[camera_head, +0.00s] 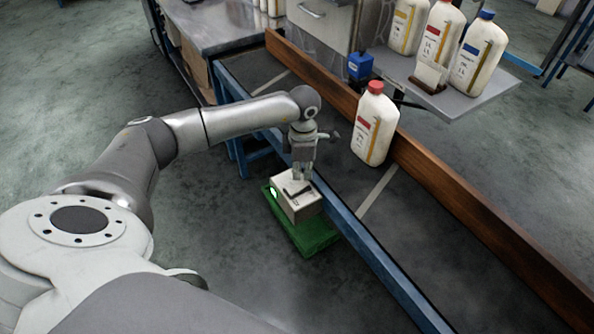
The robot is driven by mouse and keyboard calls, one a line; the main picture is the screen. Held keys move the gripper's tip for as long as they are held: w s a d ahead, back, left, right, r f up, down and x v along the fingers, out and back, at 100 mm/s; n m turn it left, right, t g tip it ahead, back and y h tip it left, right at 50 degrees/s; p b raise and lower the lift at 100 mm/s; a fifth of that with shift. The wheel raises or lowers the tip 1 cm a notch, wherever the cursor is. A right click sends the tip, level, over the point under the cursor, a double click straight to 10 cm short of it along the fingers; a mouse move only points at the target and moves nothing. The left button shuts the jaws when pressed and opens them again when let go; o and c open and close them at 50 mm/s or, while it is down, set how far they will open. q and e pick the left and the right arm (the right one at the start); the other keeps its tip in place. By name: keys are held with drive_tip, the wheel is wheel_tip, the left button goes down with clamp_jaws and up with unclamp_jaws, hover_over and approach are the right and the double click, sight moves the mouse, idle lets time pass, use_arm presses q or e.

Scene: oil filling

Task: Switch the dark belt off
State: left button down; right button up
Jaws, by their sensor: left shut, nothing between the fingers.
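The dark belt (425,240) runs diagonally between a blue rail and a wooden rail. A white bottle with a red cap (374,130) stands on it. A pale control box (303,207) sits on a green base (314,236) beside the belt's blue rail. The box has a dark lever or switch on top and a lit green light on its left side. My left gripper (301,177) is shut and empty, pointing down at the top of the box, close to the switch. I cannot tell whether it touches it. My right gripper is out of view.
Several white bottles (438,45) stand on a grey shelf (470,97) behind the wooden rail (450,180). A small blue device (360,66) is by that rail. A metal table (225,30) stands at the back left. The floor left of the box is clear.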

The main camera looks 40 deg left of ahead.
sight(302, 183)
use_arm(q)
drive_tip(key=shift+f+b, duration=1)
drive_tip(key=shift+f, duration=0.3)
idle(0.9)
drive_tip(key=shift+r, duration=0.15)
drive_tip(key=shift+r+p, duration=2.25)
drive_tip(key=shift+r, duration=1.2)
